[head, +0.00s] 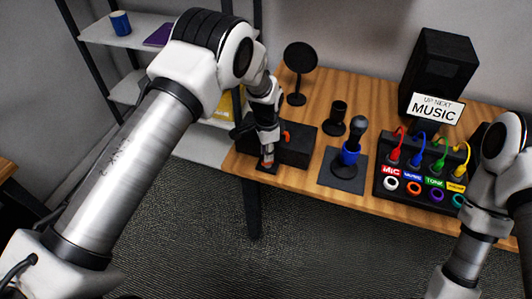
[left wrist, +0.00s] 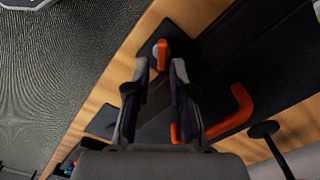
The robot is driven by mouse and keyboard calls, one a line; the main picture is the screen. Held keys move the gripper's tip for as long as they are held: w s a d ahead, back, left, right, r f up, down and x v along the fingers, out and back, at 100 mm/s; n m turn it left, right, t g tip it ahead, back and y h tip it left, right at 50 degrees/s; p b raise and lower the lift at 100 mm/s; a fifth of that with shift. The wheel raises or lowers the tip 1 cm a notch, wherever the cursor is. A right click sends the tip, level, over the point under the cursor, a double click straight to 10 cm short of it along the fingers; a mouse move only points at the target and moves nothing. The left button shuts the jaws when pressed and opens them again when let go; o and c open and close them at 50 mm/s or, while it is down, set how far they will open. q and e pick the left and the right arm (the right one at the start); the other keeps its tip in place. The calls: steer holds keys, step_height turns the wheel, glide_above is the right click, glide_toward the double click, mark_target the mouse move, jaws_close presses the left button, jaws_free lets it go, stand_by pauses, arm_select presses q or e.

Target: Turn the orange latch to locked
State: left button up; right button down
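An orange latch (left wrist: 162,55) on a round grey base shows in the left wrist view, at the near end of a black box. My left gripper (left wrist: 159,72) points at it, with its fingers apart on either side of the latch's near end; I cannot tell whether they touch it. In the head view my left gripper (head: 267,158) is at the front of the black box (head: 296,152) and hides part of it. A bent orange handle (left wrist: 243,104) lies along the box; it shows small in the head view (head: 286,136). My right gripper is out of view.
A shelf unit (head: 133,37) stands left.

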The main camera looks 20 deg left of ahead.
arm_select(q)
steer(key=f, duration=0.4)
steer(key=shift+w+a, duration=0.15)
steer(key=shift+a, duration=0.05)
steer(key=shift+d+r, duration=0.1)
jaws_close()
steer(key=shift+n, duration=0.3)
steer(key=shift+n+b, duration=0.45)
steer(key=shift+n, duration=0.45)
steer(key=n+b, duration=0.1)
steer(key=n, duration=0.1)
steer(key=shift+n, duration=0.3)
steer(key=n, duration=0.1)
steer(key=n+b, duration=0.1)
steer(key=n, duration=0.3)
steer(key=shift+s+d, duration=0.15)
steer(key=shift+s, duration=0.1)
steer(key=shift+n, duration=0.3)
